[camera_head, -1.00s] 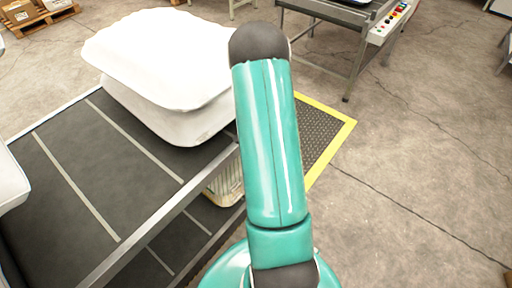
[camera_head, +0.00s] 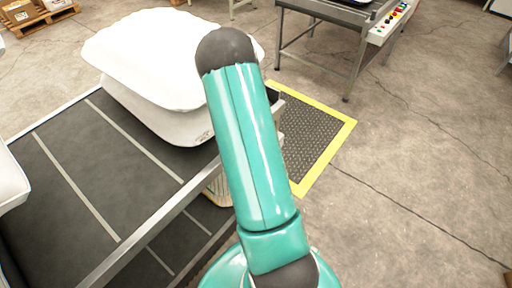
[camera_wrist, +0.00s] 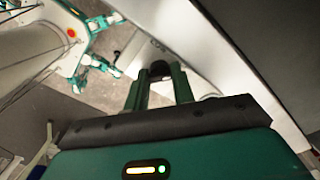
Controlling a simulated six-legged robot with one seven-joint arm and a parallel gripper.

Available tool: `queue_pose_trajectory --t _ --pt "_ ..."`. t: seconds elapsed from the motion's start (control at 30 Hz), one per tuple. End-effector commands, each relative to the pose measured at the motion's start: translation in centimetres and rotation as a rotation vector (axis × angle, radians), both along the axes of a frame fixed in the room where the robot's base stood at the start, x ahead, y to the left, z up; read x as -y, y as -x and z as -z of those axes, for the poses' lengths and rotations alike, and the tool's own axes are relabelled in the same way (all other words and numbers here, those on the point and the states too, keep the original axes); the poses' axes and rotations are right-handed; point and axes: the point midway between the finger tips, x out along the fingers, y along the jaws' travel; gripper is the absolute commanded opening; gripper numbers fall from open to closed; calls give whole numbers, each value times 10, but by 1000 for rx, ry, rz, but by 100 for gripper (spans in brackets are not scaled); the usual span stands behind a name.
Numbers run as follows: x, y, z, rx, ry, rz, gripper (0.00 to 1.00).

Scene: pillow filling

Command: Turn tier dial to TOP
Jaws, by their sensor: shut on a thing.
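In the wrist view, the two green fingers of my gripper (camera_wrist: 158,88) reach forward and are shut on a small dark round knob (camera_wrist: 160,69). The knob sits between the fingertips against a pale panel (camera_wrist: 183,52); it looks like the tier dial. The fingers hide much of it, and I cannot read any mark or pointer on it. In the head view, my teal arm covers the middle of the picture, and neither the gripper nor the dial shows.
In the head view, white pillows (camera_head: 165,60) are stacked on a dark, striped table (camera_head: 75,185) at left. A yellow-edged black mat (camera_head: 312,135) lies behind my arm. A machine with coloured buttons (camera_head: 392,22) stands at the back right. The floor at right is clear.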

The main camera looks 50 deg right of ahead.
Motion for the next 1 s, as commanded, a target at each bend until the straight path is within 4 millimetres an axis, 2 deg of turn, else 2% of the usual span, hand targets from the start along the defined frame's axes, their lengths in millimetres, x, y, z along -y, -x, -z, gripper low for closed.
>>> queue_pose_trajectory --t 0.53,0.57,0.6,0.87,1.0 --pt "1 -1 -1 2 2 31 2" --pt "1 -1 -1 2 2 31 29" --pt "1 -1 -1 2 2 31 34" --pt "0 0 -1 1 1 30 34" --pt "1 -1 -8 2 3 29 34"
